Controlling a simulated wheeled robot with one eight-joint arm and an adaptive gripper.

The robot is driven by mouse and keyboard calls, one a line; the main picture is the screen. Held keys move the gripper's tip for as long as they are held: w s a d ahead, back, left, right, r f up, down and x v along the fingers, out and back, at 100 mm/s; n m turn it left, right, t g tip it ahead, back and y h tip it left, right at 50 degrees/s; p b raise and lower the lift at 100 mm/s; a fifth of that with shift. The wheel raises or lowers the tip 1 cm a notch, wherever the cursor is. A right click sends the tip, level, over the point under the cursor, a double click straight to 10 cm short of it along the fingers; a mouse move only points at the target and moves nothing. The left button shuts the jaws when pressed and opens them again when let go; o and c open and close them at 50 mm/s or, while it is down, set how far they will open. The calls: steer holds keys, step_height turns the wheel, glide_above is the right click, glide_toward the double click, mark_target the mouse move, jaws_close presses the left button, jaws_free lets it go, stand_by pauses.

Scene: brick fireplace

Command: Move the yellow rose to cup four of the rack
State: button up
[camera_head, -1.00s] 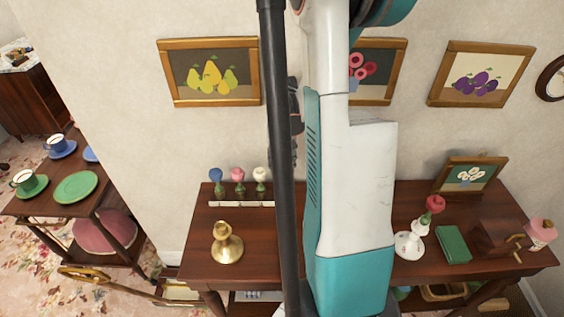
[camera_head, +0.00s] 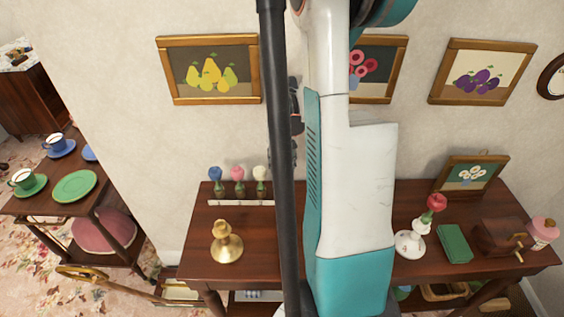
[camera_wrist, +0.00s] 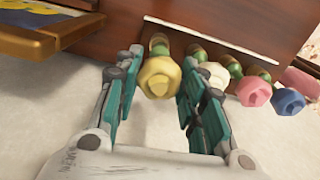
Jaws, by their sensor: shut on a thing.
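In the wrist view the yellow rose (camera_wrist: 160,77) is between the two fingers of my gripper (camera_wrist: 155,88), which is shut on it. In the head view the rack's white strip (camera_head: 230,202) lies in front of the blue (camera_head: 215,174), pink (camera_head: 237,174) and white (camera_head: 260,173) roses. The pole and arm hide the rack's right end there. I cannot tell whether the yellow rose's stem is inside a cup.
The white rose is close to the right finger. A brass candlestick (camera_head: 227,243) stands in front of the rack. A white holder (camera_head: 411,242) with a red rose (camera_head: 433,205) and a green book (camera_head: 454,243) are right of my arm. A framed picture (camera_wrist: 48,30) is upper left.

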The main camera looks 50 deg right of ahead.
steer(key=shift+f+b, duration=1.3)
steer(key=shift+f, duration=0.35)
steer(key=o, duration=1)
steer(key=shift+c, duration=0.2)
step_height(320, 180, up, 12)
